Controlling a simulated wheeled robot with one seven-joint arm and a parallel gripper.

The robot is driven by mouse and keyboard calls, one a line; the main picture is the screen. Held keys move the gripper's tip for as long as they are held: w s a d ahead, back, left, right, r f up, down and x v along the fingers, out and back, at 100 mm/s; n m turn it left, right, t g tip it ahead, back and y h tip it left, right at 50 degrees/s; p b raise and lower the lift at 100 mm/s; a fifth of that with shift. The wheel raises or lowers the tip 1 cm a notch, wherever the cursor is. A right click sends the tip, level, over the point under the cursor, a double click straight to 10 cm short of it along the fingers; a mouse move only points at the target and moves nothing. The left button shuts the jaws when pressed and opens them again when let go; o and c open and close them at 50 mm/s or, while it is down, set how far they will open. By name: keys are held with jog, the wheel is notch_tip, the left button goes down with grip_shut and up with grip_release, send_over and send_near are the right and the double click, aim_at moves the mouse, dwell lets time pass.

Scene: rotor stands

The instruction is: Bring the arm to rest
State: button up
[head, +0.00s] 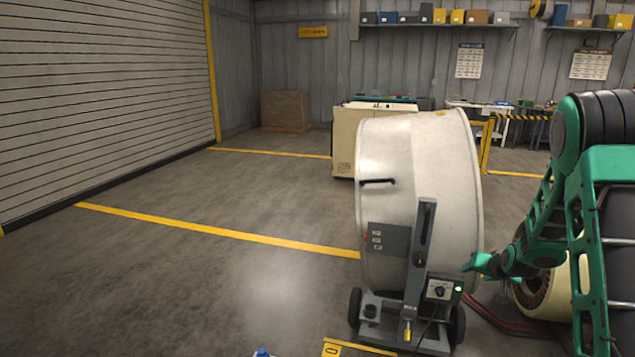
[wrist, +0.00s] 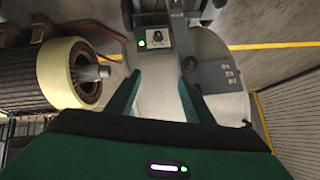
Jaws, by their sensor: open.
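My green arm reaches in from the right edge of the head view, bent, with its lower part extended to the left. My gripper (head: 482,264) is at the right side of a large white drum fan (head: 410,150), close to the fan's grey control box (head: 440,290). In the wrist view my gripper (wrist: 158,92) has its two green fingers spread apart with nothing between them. Beyond the fingers are the white drum and the control box (wrist: 155,39), with its dark knob and lit green lamp. I cannot tell whether a fingertip touches the fan.
A cream-ringed rotor or stator (head: 545,290) with a metal shaft lies behind my arm; it shows at left in the wrist view (wrist: 75,75). A beige cabinet (head: 345,140) stands behind the fan. Dark red cables (head: 500,315) cross the floor. Open floor (head: 180,280) lies left.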

jog(key=s+a+r+g, duration=0.1)
jog(key=s+r, duration=0.3)
jog(key=s, duration=0.3)
jog(key=s+r+g, duration=0.2)
jog(key=s+r, duration=0.2)
jog(key=s, duration=0.3)
jog(key=s+a+r+g, duration=0.1)
jog(key=s+r, duration=0.3)
jog(key=s, duration=0.3)
jog(key=s+a+r+g, duration=0.1)
jog(key=s+a, duration=0.1)
jog(key=s, duration=0.7)
jog(key=s+a+r+g+y, duration=0.1)
jog(key=s+a+r+g, duration=0.1)
jog(key=s, duration=0.7)
jog(key=s+a+r+m+g, duration=0.1)
jog(key=s+a+g, duration=0.1)
jog(key=s, duration=0.7)
jog(key=shift+s+a+r+y, duration=0.15)
jog(key=shift+s+a+y, duration=0.2)
jog(key=shift+a, duration=0.1)
jog(key=shift+w+f, duration=0.25)
jog(key=shift+w, duration=0.4)
